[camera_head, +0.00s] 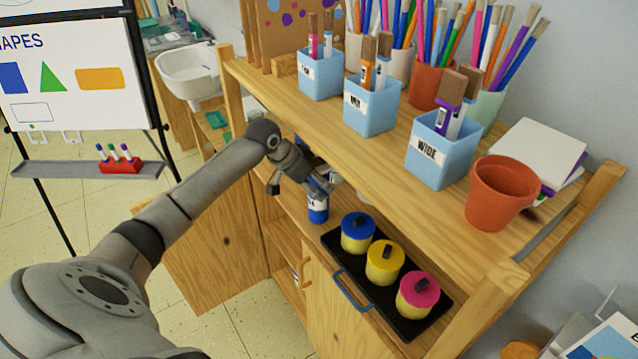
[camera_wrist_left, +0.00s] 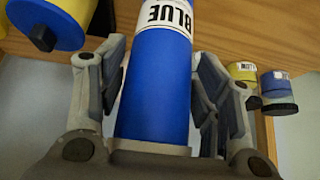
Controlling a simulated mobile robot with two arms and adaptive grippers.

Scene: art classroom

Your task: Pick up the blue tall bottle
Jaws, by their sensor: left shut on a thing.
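The blue tall bottle (camera_head: 318,212) stands on the shelf under the top board, to the left of a black tray. In the left wrist view the bottle (camera_wrist_left: 155,95) is a blue cylinder with a white label reading "BLUE". My left gripper (camera_wrist_left: 155,85) has its fingers on both sides of the bottle and is shut on it. In the head view my left gripper (camera_head: 318,190) is at the bottle and hides its upper part. My right gripper is not in view.
The black tray (camera_head: 334,240) holds blue-, yellow- and pink-lidded pots right of the bottle. The top board (camera_head: 390,150) overhangs the gripper and carries blue cups (camera_head: 440,150), brushes and a terracotta pot (camera_head: 500,190). A whiteboard (camera_head: 70,70) stands at left.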

